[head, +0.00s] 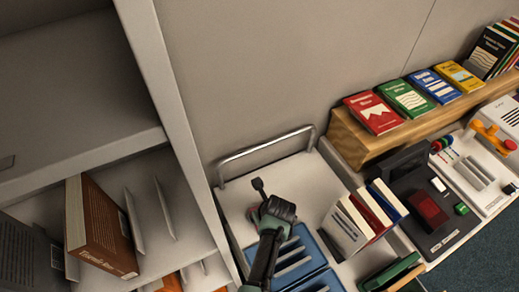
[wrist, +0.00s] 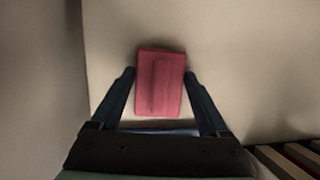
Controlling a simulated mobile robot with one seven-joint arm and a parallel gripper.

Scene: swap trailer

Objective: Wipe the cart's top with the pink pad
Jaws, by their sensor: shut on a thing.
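The pink pad (wrist: 160,84) is a flat block with a raised ridge along its middle. My gripper (wrist: 160,76) is shut on it, with one finger on each side. In the head view my gripper (head: 268,204) is over the left part of the cart's pale top (head: 305,180), and only a small reddish bit of the pad shows beside it. The cart's top also fills much of the wrist view (wrist: 230,60). I cannot tell whether the pad touches the top.
A metal rail (head: 265,143) stands at the cart's back edge. A blue tray (head: 300,258) lies at the front, near my arm, with upright books (head: 362,218) to its right. A grey shelf upright (head: 178,125) rises close on the left. The back middle of the top is bare.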

